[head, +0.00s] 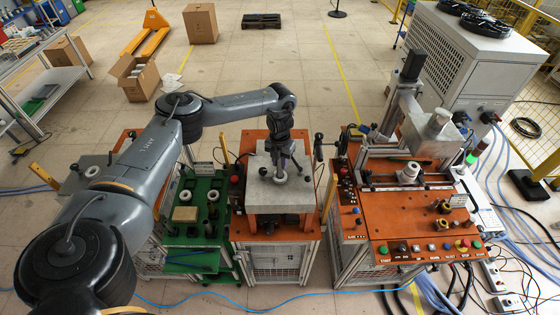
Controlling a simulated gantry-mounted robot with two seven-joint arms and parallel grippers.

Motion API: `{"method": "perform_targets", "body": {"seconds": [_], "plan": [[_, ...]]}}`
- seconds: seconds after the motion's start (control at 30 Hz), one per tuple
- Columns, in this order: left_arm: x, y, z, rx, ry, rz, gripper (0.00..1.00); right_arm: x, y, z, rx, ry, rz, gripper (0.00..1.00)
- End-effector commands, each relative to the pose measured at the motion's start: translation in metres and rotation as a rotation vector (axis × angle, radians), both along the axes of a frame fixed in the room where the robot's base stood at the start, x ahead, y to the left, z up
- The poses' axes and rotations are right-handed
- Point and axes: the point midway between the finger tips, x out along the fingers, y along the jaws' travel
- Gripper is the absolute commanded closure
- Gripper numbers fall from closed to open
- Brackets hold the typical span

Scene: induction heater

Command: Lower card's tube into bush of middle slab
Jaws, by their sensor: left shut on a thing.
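The middle slab (262,203) is a pale grey square block on top of the orange middle cart. My left gripper (282,171) points down over the slab from above, at the end of the grey arm that comes in from the left. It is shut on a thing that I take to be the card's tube. The held piece is small, dark and mostly hidden by the fingers. A small pale round part, perhaps the bush, shows just under the fingertips. I cannot tell whether the tube touches it or is in it. My right gripper is not in view.
A green cart (212,238) with pale rings and a tan block stands left of the middle cart. The orange control bench (392,213) with buttons stands to the right. A dark upright post (318,147) rises near the slab's right side.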

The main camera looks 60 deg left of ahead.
Motion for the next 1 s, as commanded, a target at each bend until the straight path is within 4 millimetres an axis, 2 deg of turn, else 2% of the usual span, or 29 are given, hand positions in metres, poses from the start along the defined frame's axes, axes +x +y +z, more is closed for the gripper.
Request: {"method": "perform_targets", "body": {"seconds": [1.0], "plan": [[0.000, 0.000, -0.031, -0.001, -0.001, 0.000, 1.00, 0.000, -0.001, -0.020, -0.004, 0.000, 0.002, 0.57]]}}
